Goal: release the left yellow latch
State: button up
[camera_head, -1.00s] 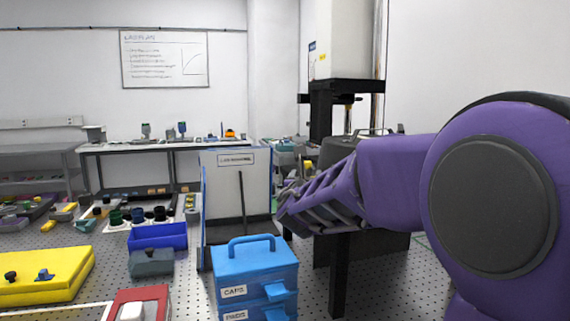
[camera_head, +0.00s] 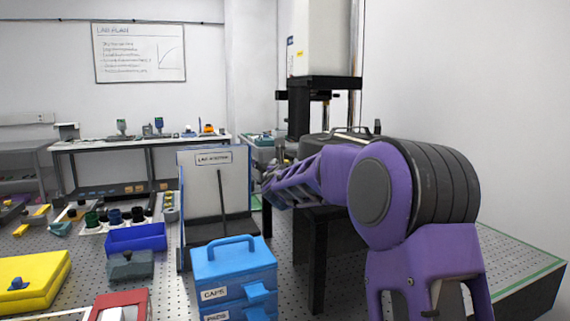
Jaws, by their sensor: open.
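A tall white instrument column (camera_head: 318,40) with a black frame stands at the back, right of centre; it may be the interferometer. A dark case (camera_head: 345,136) sits low in front of it, partly behind my purple arm. I cannot pick out the left yellow latch; it is too small or hidden. My arm reaches left from the right side. My gripper (camera_head: 265,178) is at its far left end, in front of the equipment and right of the white sign board. It is open, its fingertips are small and unclear, and I see nothing held.
A white sign board (camera_head: 205,190) stands in the middle, left of my gripper. A blue drawer box (camera_head: 235,265) is in front of it. A blue bin (camera_head: 136,238), a yellow case (camera_head: 30,280) and a red tray (camera_head: 122,303) lie at left. A long bench (camera_head: 140,142) runs along the back wall.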

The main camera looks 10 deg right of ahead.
grip_shut()
jog(key=shift+a+r+m+h+p, duration=0.1)
jog(key=shift+m+h+p, duration=0.2)
jog(key=shift+h+p, duration=0.2)
jog(key=shift+a+m+g+h+p, duration=0.1)
jog(key=shift+m+g+h+p, duration=0.2)
jog(key=shift+m+h+p, duration=0.45)
jog(key=m+g+h+p, duration=0.1)
jog(key=h, duration=0.2)
jog(key=shift+m, duration=0.25)
jog(key=m+g+h+p, duration=0.1)
jog(key=m+g+h, duration=0.2)
jog(key=h, duration=0.1)
jog(key=shift+m+g+h, duration=1.25)
jog(key=shift+m+g, duration=0.25)
jog(key=shift+g, duration=0.4)
jog(key=shift+d+m+g+h, duration=0.2)
jog(key=shift+m+g+h, duration=0.25)
jog(key=shift+g, duration=0.25)
